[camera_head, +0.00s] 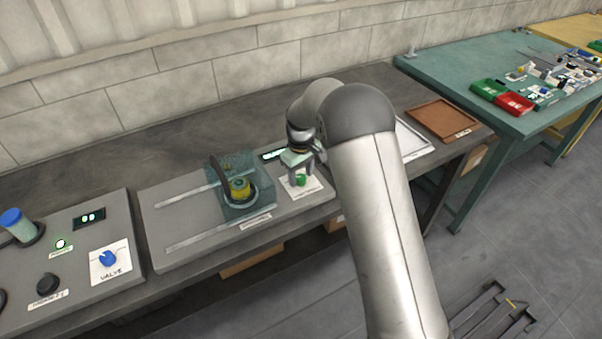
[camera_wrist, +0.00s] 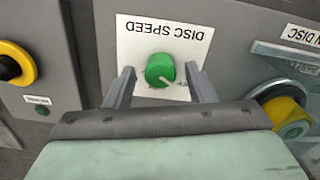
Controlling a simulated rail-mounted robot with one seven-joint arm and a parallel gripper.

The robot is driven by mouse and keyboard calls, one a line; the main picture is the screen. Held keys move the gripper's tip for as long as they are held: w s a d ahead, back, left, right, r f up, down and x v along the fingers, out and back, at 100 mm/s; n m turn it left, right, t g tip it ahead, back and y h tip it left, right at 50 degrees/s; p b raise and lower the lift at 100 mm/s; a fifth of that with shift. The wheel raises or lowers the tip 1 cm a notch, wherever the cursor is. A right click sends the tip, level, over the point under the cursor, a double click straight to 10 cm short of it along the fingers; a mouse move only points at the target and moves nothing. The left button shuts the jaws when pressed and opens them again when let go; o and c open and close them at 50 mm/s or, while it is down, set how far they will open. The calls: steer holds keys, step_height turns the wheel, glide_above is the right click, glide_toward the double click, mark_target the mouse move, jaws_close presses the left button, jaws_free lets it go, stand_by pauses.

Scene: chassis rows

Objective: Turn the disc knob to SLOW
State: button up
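The disc knob (camera_wrist: 160,69) is a round green knob with a pale pointer line, on a white plate (camera_wrist: 133,40) printed DISC SPEED, upside down in the wrist view. The pointer aims to the lower right in that view; small lettering by it is too blurred to read. In the head view the green knob (camera_head: 300,180) shows just under my gripper (camera_head: 300,172). In the wrist view my gripper (camera_wrist: 160,82) is open, one finger on each side of the knob, with gaps between fingers and knob.
A clear guard box (camera_head: 240,205) with a yellow part inside stands left of the plate. A panel with a blue VALVE knob (camera_head: 108,258) lies further left. A brown tray (camera_head: 442,120) sits to the right on the bench.

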steer(key=c, duration=0.8)
